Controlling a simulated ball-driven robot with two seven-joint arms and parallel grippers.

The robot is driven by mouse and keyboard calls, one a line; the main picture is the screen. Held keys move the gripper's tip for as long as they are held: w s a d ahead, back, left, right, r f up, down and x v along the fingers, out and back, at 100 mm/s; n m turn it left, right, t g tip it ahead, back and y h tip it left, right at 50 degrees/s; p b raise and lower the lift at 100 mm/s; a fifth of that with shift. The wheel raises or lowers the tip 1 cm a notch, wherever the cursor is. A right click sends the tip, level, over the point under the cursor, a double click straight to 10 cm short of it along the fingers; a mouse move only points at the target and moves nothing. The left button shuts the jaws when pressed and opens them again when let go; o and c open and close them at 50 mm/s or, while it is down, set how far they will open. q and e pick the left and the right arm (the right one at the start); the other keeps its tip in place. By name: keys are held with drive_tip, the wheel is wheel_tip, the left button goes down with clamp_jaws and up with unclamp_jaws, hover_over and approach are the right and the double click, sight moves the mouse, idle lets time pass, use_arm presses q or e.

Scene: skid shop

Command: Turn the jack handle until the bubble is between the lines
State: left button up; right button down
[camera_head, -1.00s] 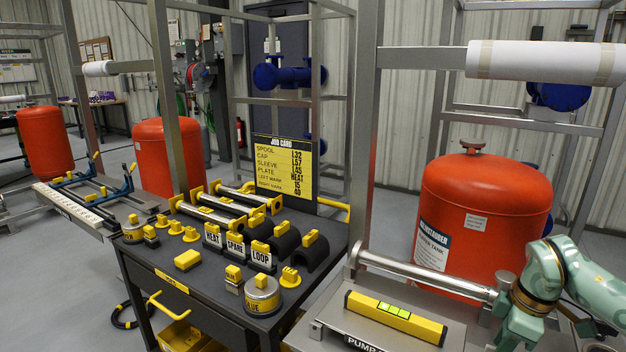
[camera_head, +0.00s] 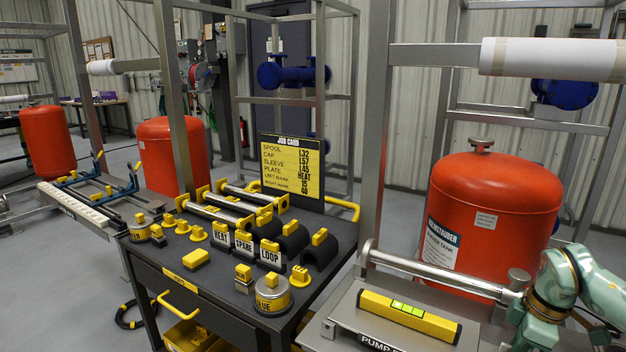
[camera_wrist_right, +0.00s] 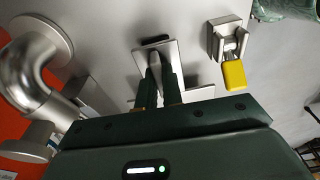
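A yellow spirit level (camera_head: 378,308) lies on the grey pump skid plate (camera_head: 345,320) at the lower right of the head view. Its green vial (camera_head: 408,309) shows dark lines; the bubble's exact place is too small to tell. My right arm reaches in at the right edge, beyond the level; its gripper is hidden there. In the right wrist view my right gripper (camera_wrist_right: 163,68) has its fingers close together over a small grey plate; whether they hold anything is unclear. A yellow-ended metal fitting (camera_wrist_right: 233,73) is right of the fingers, apart from them; I cannot tell whether it is the jack handle. My left gripper is out of view.
A steel pipe (camera_head: 430,267) runs behind the level, with a red tank (camera_head: 495,210) behind it. A dark cart (camera_head: 215,290) left of the skid carries yellow-tagged parts and a job card (camera_head: 292,165). A bent pipe (camera_wrist_right: 30,75) is left in the wrist view.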

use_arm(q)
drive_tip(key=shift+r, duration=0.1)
use_arm(e)
drive_tip(key=shift+r+m+p, duration=0.2)
drive_tip(key=shift+m+p, duration=0.3)
drive_tip(key=shift+p, duration=0.05)
drive_tip(key=shift+m+p, duration=0.8)
drive_tip(key=shift+m, duration=0.2)
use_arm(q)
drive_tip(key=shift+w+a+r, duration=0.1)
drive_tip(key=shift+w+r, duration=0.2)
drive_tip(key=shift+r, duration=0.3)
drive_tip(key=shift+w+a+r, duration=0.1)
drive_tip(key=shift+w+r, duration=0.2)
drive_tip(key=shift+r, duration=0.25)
use_arm(e)
drive_tip(key=shift+f, duration=0.15)
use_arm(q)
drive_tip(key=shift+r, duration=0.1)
use_arm(e)
drive_tip(key=shift+m, duration=0.3)
